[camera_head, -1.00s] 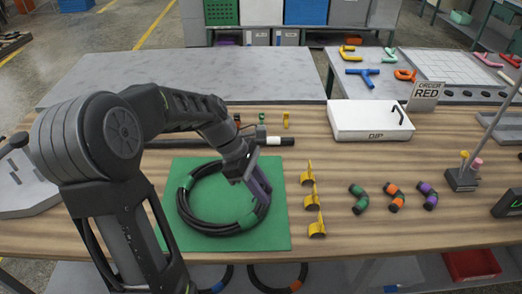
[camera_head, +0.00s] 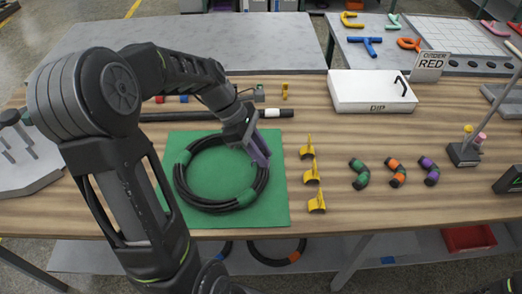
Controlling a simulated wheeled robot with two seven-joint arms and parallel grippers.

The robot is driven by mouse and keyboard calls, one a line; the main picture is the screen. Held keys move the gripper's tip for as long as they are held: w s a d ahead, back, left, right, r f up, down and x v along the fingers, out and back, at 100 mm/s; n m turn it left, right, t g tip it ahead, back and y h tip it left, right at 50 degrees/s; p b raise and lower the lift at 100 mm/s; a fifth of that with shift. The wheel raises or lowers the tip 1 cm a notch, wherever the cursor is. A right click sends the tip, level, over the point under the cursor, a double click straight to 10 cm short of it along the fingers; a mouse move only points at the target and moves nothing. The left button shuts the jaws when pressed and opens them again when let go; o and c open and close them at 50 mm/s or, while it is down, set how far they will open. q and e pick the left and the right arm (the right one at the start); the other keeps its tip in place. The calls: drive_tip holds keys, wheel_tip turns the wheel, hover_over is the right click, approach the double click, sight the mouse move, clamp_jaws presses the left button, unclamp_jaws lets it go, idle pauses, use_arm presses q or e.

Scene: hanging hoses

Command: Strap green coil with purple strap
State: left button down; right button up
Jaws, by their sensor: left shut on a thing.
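The green coil (camera_head: 180,185) is a ring of black hose with green bands, lying on a green mat (camera_head: 275,212). The strap hangs over or beside the hose there. I cannot tell whether it touches the coil or goes around it. The finger tips are partly hidden. My right gripper is not in view.
Yellow holders (camera_head: 312,174) stand right of the mat, then short banded hose pieces (camera_head: 395,173). A white DIP box (camera_head: 370,92) and an ORDER RED sign (camera_head: 429,66) are behind. Other hoses (camera_head: 262,258) hang below the table.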

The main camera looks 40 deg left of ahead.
sight(262, 175)
use_arm(q)
drive_tip(key=shift+f+b, duration=0.5)
drive_tip(key=shift+f, duration=1.2)
drive_tip(key=shift+f, duration=0.1)
drive_tip(key=shift+f, duration=0.3)
drive_tip(key=shift+f+b, duration=0.5)
drive_tip(key=shift+f, duration=0.35)
drive_tip(key=shift+f, duration=0.3)
idle(0.5)
